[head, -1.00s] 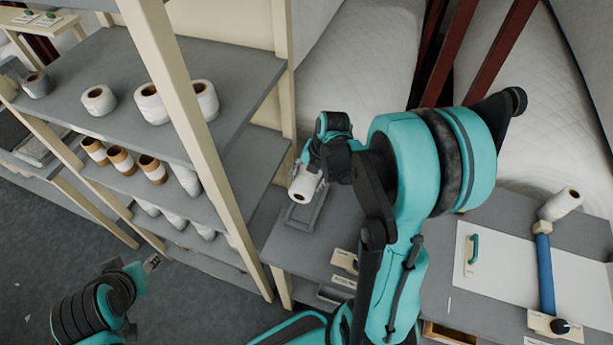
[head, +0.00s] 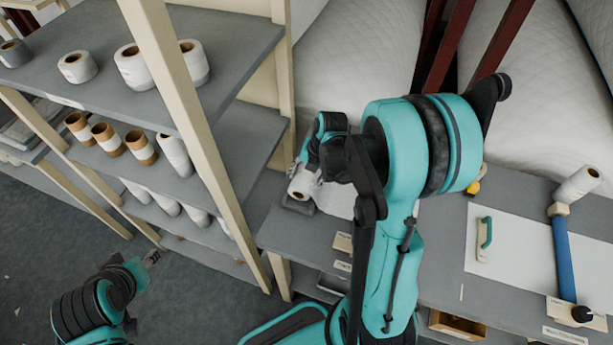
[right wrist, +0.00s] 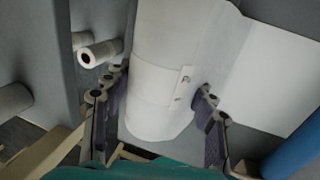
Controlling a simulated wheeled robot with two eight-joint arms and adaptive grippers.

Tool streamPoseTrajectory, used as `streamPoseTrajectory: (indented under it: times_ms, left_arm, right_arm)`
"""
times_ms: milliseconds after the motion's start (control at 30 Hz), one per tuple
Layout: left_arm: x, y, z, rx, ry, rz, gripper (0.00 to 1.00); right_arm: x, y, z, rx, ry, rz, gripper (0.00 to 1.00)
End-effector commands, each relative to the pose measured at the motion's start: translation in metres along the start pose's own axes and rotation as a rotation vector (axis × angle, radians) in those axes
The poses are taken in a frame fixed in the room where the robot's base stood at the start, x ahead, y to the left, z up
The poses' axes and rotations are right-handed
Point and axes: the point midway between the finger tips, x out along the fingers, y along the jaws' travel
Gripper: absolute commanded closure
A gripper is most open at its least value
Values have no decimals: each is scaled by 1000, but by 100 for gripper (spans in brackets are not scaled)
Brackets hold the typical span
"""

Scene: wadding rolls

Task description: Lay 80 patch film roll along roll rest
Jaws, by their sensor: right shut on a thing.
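A white film roll (head: 299,188) is in my right gripper (head: 316,172), over a dark grey tray-like rest (head: 298,207) on the bench. In the right wrist view the roll (right wrist: 160,85) lies between the two fingers of my right gripper (right wrist: 160,95) and carries a pale label too small to read. The roll hides most of the rest, so I cannot tell whether they touch. A pale sheet-like patch (head: 335,200) shows beside the roll. My left gripper (head: 151,258) is low on the left, away from the rolls; its jaw gap is unclear.
A shelf (head: 225,50) with several white and brown-cored rolls stands at left, its cream post (head: 165,80) close by. On the bench at right are a white board (head: 515,245), a green handle (head: 486,232) and a blue bar (head: 563,260). Large white quilted rolls (head: 360,60) stand behind.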

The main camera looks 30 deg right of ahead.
Motion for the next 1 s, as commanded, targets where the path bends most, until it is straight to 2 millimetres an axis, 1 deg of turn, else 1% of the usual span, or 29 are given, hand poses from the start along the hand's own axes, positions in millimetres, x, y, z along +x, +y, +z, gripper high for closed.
streamPoseTrajectory:
  times_ms: [200,233,267,300,1000]
  left_arm:
    - [0,0,0,0,0,0,60]
    - [0,0,0,0,0,0,60]
    - [0,0,0,0,0,0,60]
    - [0,0,0,0,0,0,60]
    - [0,0,0,0,0,0,60]
  right_arm:
    - [1,-3,-1,2,2,-6,87]
    - [1,-3,-2,2,2,-7,38]
    - [1,-3,-2,2,3,-7,30]
    - [1,-3,-2,2,3,-7,20]
    - [0,-2,-1,1,1,-4,19]
